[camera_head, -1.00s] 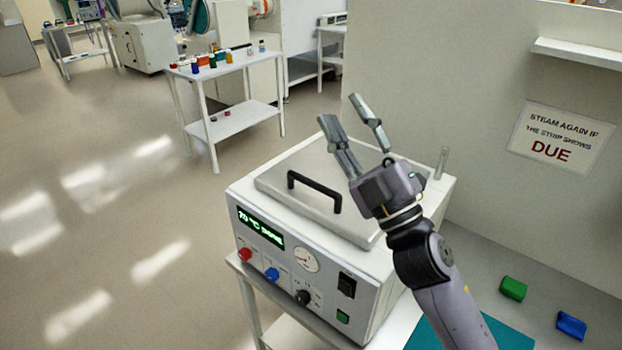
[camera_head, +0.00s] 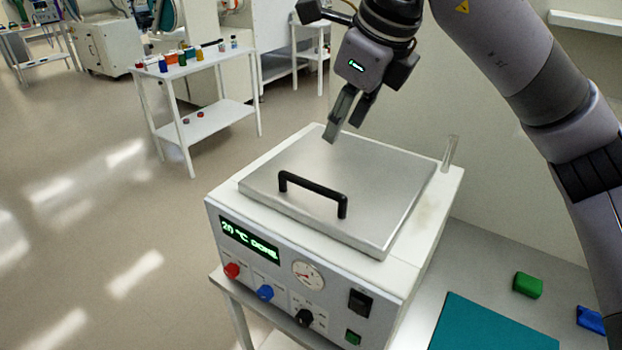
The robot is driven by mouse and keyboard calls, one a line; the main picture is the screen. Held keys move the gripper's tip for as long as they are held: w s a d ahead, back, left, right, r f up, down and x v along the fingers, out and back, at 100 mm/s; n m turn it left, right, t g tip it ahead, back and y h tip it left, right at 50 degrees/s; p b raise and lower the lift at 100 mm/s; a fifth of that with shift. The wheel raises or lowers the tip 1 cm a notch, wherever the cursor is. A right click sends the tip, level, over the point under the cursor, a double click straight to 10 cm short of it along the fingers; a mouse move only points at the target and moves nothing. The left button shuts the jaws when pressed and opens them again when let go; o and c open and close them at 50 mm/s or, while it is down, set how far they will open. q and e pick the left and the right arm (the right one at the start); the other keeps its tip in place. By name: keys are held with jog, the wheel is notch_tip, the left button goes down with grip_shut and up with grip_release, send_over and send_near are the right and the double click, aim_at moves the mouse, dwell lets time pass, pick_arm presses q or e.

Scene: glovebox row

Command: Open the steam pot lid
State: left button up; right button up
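The steam pot is a white box with a grey front panel (camera_head: 285,290). Its flat metal lid (camera_head: 365,185) lies shut on top, with a black bar handle (camera_head: 313,187) near the lid's front edge. My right gripper (camera_head: 343,132) hangs above the back part of the lid, fingers pointing down and apart from handle and lid. Its two fingers show a gap with nothing between them. My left gripper is not in view.
The panel has a green-lit display (camera_head: 249,239), a gauge (camera_head: 308,275) and coloured knobs. A clear upright tube (camera_head: 450,152) stands at the pot's back right corner. A teal mat (camera_head: 490,328), green block (camera_head: 528,284) and blue block (camera_head: 590,319) lie on the bench at right.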

aim_at(314, 184)
jog(key=p+x, duration=0.4)
jog(key=x, duration=1.2)
jog(key=shift+w+a+f, duration=0.1)
jog(key=shift+w+f, duration=0.1)
jog(key=shift+f, duration=0.35)
jog(key=shift+c, duration=0.6)
grip_shut()
